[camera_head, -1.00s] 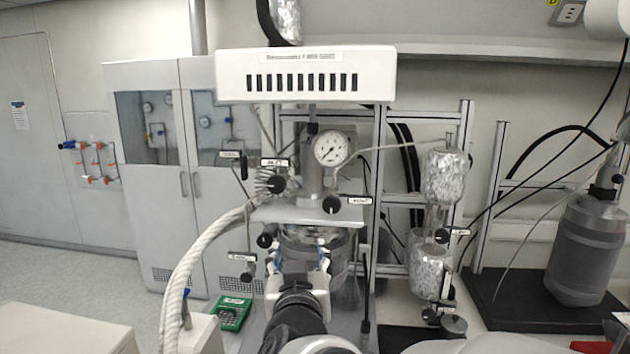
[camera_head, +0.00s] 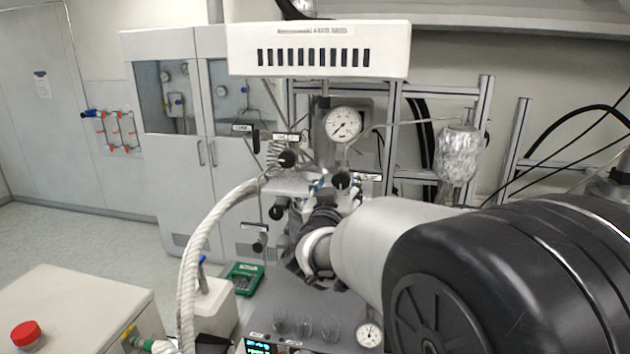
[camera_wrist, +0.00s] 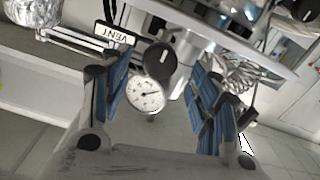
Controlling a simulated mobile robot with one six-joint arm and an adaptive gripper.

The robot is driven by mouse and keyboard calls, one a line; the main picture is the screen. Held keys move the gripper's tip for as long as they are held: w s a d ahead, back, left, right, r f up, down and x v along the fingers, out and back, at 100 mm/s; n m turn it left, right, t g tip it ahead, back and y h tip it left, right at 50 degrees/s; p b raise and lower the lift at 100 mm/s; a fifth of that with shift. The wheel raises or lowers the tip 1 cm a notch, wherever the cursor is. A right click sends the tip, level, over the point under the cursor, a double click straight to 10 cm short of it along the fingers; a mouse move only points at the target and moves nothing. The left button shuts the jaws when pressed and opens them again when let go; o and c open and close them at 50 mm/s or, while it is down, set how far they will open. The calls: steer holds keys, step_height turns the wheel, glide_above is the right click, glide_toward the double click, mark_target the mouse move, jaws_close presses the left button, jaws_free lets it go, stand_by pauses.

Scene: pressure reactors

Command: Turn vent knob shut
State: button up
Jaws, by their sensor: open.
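The vent knob (camera_wrist: 160,60) is a round black knob with a white mark, beside a tag reading VENT (camera_wrist: 115,33) in the wrist view. In the head view the vent knob (camera_head: 341,180) is below the pressure gauge, beside its white tag (camera_head: 368,177). My gripper (camera_wrist: 157,68) is open, its blue-padded fingers either side of the knob in the wrist view. I cannot tell whether they touch it. In the head view my gripper (camera_head: 328,190) is at the knob, partly hidden by its own wrist.
The pressure gauge (camera_head: 343,124) stands just above the knob. Another black knob (camera_head: 287,159) and a braided hose (camera_head: 208,240) are to the left. A foil-wrapped vessel (camera_head: 458,155) is on the right. A green device (camera_head: 244,279) lies lower left.

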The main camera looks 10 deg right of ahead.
mark_target(340, 181)
steer(key=shift+x, duration=2.1)
steer(key=shift+c, duration=0.2)
steer(key=c, duration=1)
